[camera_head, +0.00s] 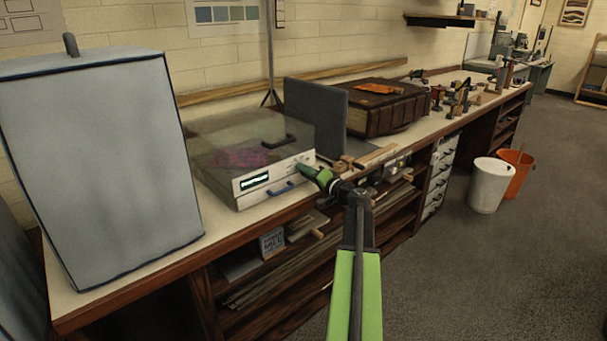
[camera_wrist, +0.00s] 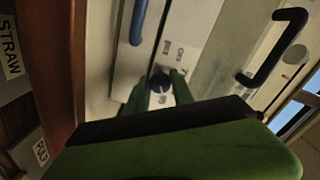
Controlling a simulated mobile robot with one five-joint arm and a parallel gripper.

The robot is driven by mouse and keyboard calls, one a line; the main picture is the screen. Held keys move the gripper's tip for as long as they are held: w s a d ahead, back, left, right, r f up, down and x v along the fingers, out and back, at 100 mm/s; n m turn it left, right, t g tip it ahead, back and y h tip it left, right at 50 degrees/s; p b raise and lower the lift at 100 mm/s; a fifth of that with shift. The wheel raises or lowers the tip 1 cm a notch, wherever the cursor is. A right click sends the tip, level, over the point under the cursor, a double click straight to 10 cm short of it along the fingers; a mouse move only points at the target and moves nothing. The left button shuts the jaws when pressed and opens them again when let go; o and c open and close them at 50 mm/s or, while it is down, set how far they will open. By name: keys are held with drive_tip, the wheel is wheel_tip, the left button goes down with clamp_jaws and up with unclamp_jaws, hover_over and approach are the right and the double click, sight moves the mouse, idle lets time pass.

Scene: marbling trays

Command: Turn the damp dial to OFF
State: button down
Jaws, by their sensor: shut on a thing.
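The damp dial (camera_wrist: 160,82) is a small dark round knob on the pale front panel of a box with a clear lid (camera_head: 243,185). Small printed marks lie around the dial on the panel, too blurred to read surely, and I cannot tell where the dial points. My gripper (camera_wrist: 161,90) has its two green fingers on either side of the dial, shut on it. In the head view my gripper (camera_head: 309,172) reaches the right end of the front panel and hides the dial.
A black handle (camera_wrist: 278,48) is on the lid. A grey upright panel (camera_head: 316,115) and a brown case (camera_head: 385,108) stand to the right. A large grey covered box (camera_head: 100,165) stands left.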

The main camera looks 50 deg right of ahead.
drive_tip(key=shift+r, duration=0.1)
idle(0.3)
drive_tip(key=c, duration=1.1)
unclamp_jaws()
drive_tip(key=s, duration=0.5)
drive_tip(key=s+a, duration=0.1)
drive_tip(key=s, duration=1.1)
drive_tip(key=shift+s+a, duration=0.15)
